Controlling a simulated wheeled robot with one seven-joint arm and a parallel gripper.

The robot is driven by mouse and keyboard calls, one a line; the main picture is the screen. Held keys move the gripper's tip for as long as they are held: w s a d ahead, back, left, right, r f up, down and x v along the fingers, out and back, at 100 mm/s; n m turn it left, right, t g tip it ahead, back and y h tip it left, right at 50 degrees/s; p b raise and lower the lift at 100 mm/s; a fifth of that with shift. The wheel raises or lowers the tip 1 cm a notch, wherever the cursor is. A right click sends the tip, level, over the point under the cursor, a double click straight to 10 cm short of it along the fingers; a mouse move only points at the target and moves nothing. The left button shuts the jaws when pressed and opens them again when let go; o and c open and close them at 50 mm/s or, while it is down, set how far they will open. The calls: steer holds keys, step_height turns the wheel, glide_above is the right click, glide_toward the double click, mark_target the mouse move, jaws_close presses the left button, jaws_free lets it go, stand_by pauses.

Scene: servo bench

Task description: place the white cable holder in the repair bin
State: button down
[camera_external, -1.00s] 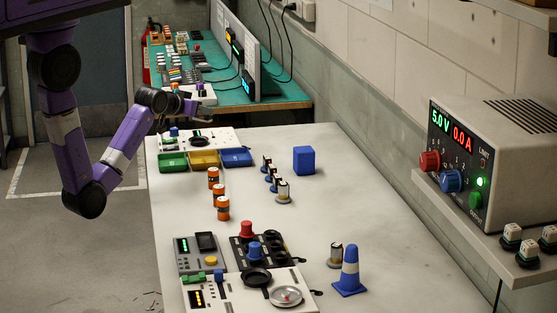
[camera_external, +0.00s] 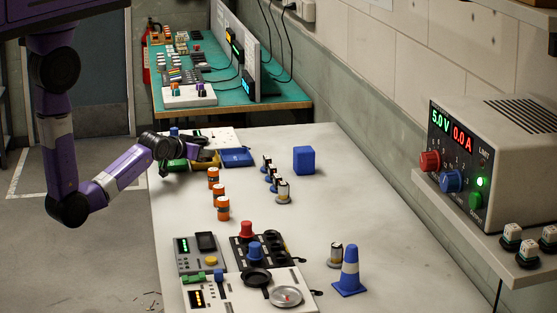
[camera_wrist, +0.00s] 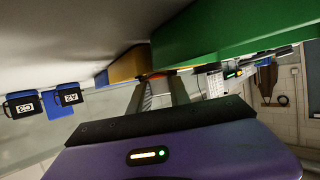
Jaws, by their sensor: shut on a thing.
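My gripper (camera_external: 190,151) is low at the far left end of the white bench, close in front of the bins. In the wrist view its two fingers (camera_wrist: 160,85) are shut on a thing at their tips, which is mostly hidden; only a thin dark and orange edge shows. I cannot tell if it is the white cable holder. A green bin (camera_external: 173,165), a yellow bin (camera_external: 207,163) and a blue bin (camera_external: 238,157) stand side by side. The green bin (camera_wrist: 235,30) and yellow bin (camera_wrist: 128,64) loom close in the wrist view. No label shows which is the repair bin.
Several orange cylinders (camera_external: 222,208) and black-and-white cylinders (camera_external: 283,192) stand right of my arm. A blue cube (camera_external: 304,160) and a blue cone (camera_external: 349,272) stand farther right. Panels with knobs (camera_external: 250,290) fill the near end. The bench's right middle is clear.

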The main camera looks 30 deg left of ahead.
steer(key=shift+f, duration=0.1)
steer(key=c, duration=1.5)
jaws_free()
steer(key=shift+s+r, duration=0.1)
steer(key=shift+r, duration=0.1)
steer(key=v, duration=1.1)
steer(key=shift+s+r+b, duration=0.2)
steer(key=shift+s+b, duration=0.1)
steer(key=shift+s, duration=0.05)
steer(key=shift+s, duration=0.1)
